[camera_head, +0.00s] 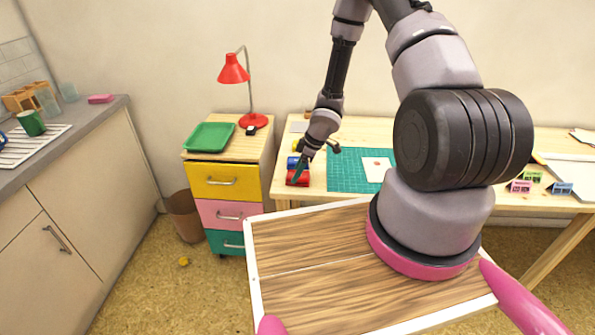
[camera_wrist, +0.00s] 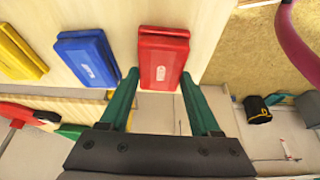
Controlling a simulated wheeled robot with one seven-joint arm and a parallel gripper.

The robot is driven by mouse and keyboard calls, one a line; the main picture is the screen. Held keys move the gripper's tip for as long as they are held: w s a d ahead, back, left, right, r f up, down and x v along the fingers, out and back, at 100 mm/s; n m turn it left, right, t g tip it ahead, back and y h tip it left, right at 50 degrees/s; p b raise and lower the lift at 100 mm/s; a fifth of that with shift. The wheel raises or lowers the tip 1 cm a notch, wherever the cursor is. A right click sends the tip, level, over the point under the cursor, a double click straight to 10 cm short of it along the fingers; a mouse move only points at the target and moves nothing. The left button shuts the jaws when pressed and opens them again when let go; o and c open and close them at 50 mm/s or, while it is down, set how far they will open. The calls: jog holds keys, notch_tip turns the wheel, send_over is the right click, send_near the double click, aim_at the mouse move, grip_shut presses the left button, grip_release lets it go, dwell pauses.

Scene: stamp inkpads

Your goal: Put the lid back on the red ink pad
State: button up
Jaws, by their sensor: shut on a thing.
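The red ink pad (camera_wrist: 177,31) lies at the left front edge of the wooden table. Its red lid (camera_wrist: 160,70), with a small white label, is over it, a little offset, with red edges showing around it in the wrist view. In the head view the pad and lid show as one red block (camera_head: 298,179). My gripper (camera_wrist: 160,76) has its two green fingers on either side of the lid, shut on it. It reaches down at the pad in the head view (camera_head: 299,170). I cannot tell whether the lid is fully seated.
A blue ink pad (camera_wrist: 88,58) lies close beside the red one, and a yellow ink pad (camera_wrist: 19,52) beyond it. A green cutting mat (camera_head: 345,172) with a paper card (camera_head: 376,169) lies to the right. A drawer unit (camera_head: 221,181) stands at the left.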

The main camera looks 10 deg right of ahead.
jog(key=shift+f, duration=0.1)
dwell(0.6)
jog(key=o, duration=1.4)
jog(key=shift+r, duration=3.5)
grip_shut()
